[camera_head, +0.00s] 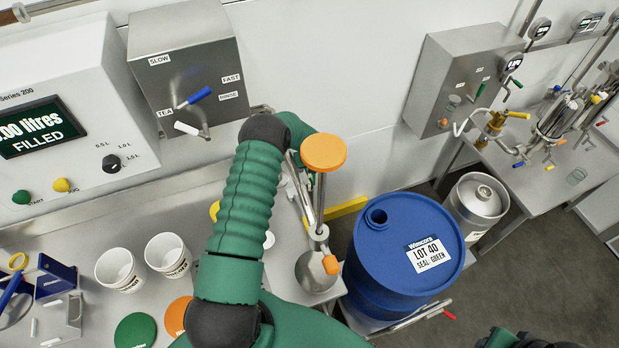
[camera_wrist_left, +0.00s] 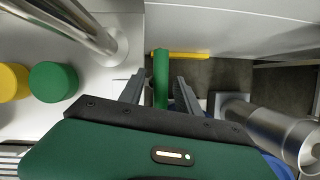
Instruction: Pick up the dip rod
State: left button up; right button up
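My left gripper (camera_wrist_left: 160,82) shows in the left wrist view with its two dark fingers apart. An upright green rod-like piece (camera_wrist_left: 160,72) stands between them, with a gap on each side. It may be the dip rod, but I cannot tell for sure. In the head view my green left arm reaches up past the bench's right end, and its fingers are hidden behind it. No dip rod is clearly seen there. At the bottom right edge, dark and green parts of mine show, but no right gripper fingers.
A blue drum (camera_head: 390,265) and steel keg (camera_head: 478,203) stand right of the bench. A steel stand with an orange cap (camera_head: 323,152) rises close beside my arm. White cups (camera_head: 118,269) and a green disc (camera_head: 135,331) sit on the bench. A yellow bar (camera_wrist_left: 182,54) lies beyond the fingers.

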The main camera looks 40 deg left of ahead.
pick_arm(q)
grip_shut()
dwell(1.2)
